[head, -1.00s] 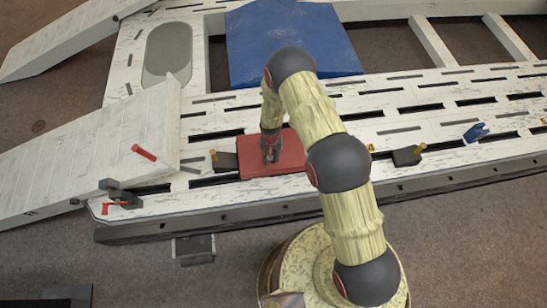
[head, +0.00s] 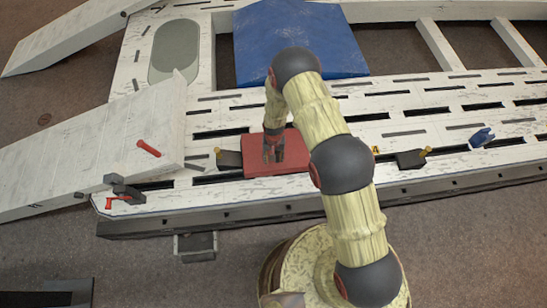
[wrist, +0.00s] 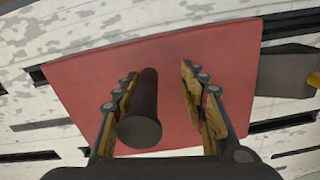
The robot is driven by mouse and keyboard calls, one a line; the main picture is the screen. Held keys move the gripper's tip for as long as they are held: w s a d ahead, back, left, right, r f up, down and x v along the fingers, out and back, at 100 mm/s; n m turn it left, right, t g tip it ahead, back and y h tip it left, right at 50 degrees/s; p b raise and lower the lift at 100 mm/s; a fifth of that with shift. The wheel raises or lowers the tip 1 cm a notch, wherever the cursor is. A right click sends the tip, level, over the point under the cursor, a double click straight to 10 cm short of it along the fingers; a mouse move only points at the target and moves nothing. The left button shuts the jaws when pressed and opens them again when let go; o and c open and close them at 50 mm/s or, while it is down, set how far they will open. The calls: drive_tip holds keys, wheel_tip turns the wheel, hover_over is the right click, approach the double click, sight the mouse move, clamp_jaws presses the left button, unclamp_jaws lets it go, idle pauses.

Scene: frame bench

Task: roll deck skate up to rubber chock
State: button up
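The deck skate looks to be the flat red plate (head: 300,158) on the slotted white bench, with a dark upright post (wrist: 140,130) on it. It also fills the middle of the wrist view (wrist: 225,60). My gripper (head: 273,150) is over the plate, its fingers open on either side of the post. In the wrist view the post is nearer the left finger (wrist: 162,105), with a clear gap to the right one. Two dark blocks with yellow knobs may include the rubber chock: one beside the plate's left end (head: 230,159), one farther right (head: 410,160).
A white ramp (head: 100,150) carrying a red bar (head: 148,148) lies left. A dark clamp with a red handle (head: 118,198) is at the front left corner. A blue panel (head: 300,40) lies behind, and a blue item (head: 481,137) rests at right.

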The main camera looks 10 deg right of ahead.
drive_tip(key=r, duration=0.1)
drive_tip(key=w+r, duration=0.1)
drive_tip(key=r, duration=0.3)
drive_tip(key=shift+w+a+r, duration=0.1)
drive_tip(key=shift+w+r, duration=0.1)
drive_tip(key=shift+w, duration=0.05)
wheel_tip(320, 180, up, 7)
drive_tip(key=s, duration=0.1)
drive_tip(key=shift+s+f, duration=0.15)
